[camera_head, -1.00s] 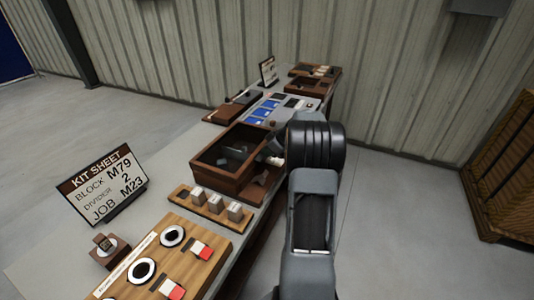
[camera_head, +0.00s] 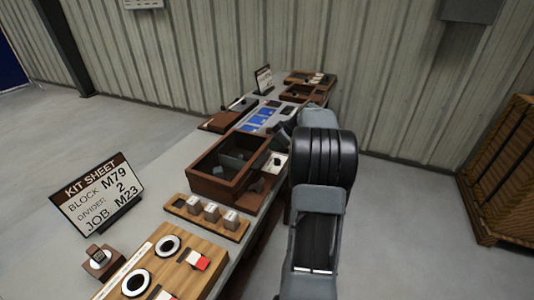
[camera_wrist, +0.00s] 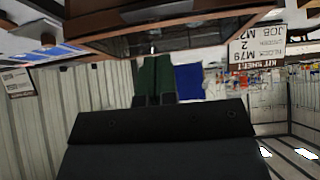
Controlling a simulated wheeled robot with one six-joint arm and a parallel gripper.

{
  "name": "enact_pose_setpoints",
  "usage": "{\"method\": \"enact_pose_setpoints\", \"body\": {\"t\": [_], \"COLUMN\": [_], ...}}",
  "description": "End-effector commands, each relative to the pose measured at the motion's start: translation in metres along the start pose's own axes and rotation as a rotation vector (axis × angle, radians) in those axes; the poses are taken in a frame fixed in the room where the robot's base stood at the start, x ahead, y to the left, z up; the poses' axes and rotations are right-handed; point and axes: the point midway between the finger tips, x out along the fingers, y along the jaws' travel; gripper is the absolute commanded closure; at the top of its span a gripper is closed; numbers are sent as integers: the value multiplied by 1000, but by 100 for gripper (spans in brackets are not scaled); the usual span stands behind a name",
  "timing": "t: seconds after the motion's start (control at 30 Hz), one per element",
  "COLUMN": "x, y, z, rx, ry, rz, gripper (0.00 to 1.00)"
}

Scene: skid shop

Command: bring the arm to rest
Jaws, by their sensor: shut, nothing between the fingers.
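My arm (camera_head: 318,200) stands at the bench's right side in the head view, its dark ribbed joint upright in front of the wall. My gripper shows in the wrist view (camera_wrist: 154,78), with its two fingers close together and nothing between them. In the head view the gripper is mostly hidden behind the arm, near the right side of the brown open-topped box (camera_head: 222,186). The box holds dark pieces and also fills the top of the wrist view, which appears upside down.
The bench (camera_head: 165,190) carries a kit sheet (camera_head: 98,194), a rack of several grey blocks (camera_head: 208,213), a wooden board (camera_head: 205,248) and blue cards (camera_head: 261,118). A wooden crate (camera_head: 505,170) stands at right. Floor (camera_head: 405,230) between arm and crate is clear.

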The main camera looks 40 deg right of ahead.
Motion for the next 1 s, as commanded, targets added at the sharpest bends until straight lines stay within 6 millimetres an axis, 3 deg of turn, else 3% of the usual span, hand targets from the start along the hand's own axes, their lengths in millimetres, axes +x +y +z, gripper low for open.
{"method": "enact_pose_setpoints", "body": {"t": [0.1, 0.3, 0.67, 0.77, 0.87, 0.93, 1.0], "x": [-21, -42, -49, -49, -36, -29, -23], "y": [1, 1, 1, 3, -2, -15, -42], "z": [2, 5, 5, 7, 30, 50, 55], "rx": [-1, -1, 34, 146, 357, 532, 677], "ry": [1, 0, 0, -8, -72, -140, -217], "rz": [4, 2, 2, 16, 22, 37, 63], "gripper": [100, 100, 100, 100, 100, 100, 100]}}
